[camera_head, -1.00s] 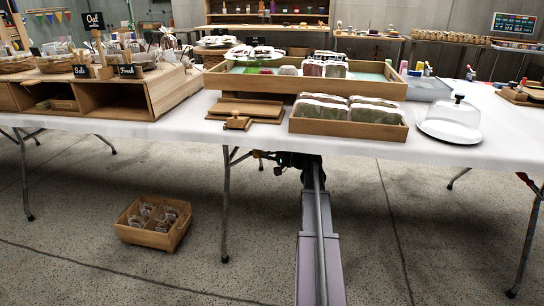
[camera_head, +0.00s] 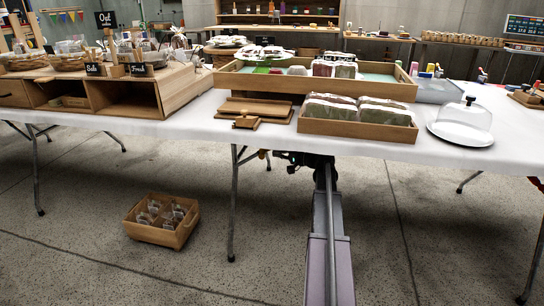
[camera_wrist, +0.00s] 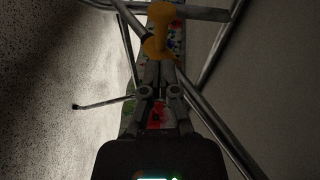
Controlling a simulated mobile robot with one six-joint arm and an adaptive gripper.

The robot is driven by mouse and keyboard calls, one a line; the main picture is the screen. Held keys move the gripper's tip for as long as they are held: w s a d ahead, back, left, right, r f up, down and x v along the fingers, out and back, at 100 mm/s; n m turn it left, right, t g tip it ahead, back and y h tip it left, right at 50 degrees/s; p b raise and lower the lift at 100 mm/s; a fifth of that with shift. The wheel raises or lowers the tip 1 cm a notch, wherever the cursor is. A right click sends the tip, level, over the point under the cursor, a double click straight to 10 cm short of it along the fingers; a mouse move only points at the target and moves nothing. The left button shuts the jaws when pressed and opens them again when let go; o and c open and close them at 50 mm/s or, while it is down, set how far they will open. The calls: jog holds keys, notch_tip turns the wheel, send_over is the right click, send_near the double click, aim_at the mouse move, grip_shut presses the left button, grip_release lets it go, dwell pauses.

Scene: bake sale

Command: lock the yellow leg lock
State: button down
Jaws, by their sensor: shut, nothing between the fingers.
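The yellow leg lock (camera_wrist: 160,28) is in the wrist view at top centre, on the metal tubes of a folding table leg. My gripper (camera_wrist: 158,68) is shut and empty, its fingers pointing up the picture at the lock's lower end. Whether the fingertips touch the lock cannot be told. In the head view, a small orange-yellow part (camera_head: 262,154) shows under the table edge, beside a leg, left of my arm. My gripper is not clearly seen there, as the dark end of my arm sits in shadow under the table.
The white-covered table (camera_head: 390,150) overhangs my arm. Metal leg tubes (camera_wrist: 215,120) run close on the right in the wrist view. A wooden crate (camera_head: 150,232) of small packets stands on the floor at left. Trays and a domed cake stand (camera_head: 460,135) are on the table.

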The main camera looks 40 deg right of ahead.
jog(key=v, duration=1)
jog(key=shift+s+d+p, duration=0.15)
jog(key=shift+d+p, duration=0.3)
jog(key=shift+d, duration=0.05)
jog(key=shift+a, duration=0.1)
jog(key=w+a+f+n+g, duration=0.1)
jog(key=a+f+n+g, duration=0.15)
jog(key=a, duration=0.65)
jog(key=w+a+f+n+g, duration=0.1)
jog(key=a+f+g, duration=0.25)
jog(key=a, duration=0.65)
jog(key=w+a+f+n+g, duration=0.2)
jog(key=a+f+g, duration=0.15)
jog(key=a, duration=0.55)
jog(key=s+a+f+n+g+h, duration=0.2)
jog(key=s+a+f+n+h, duration=0.15)
jog(key=s+a, duration=0.45)
jog(key=s+a+f+n+g+h, duration=0.25)
jog(key=a+f+h, duration=0.2)
jog(key=a, duration=0.85)
jog(key=s+r+p, duration=0.2)
jog(key=r+p, duration=2.4)
jog(key=s+r+g+p, duration=0.1)
jog(key=r+p, duration=2.5)
jog(key=r, duration=0.1)
jog(key=shift+s, duration=0.35)
jog(key=shift+d, duration=0.1)
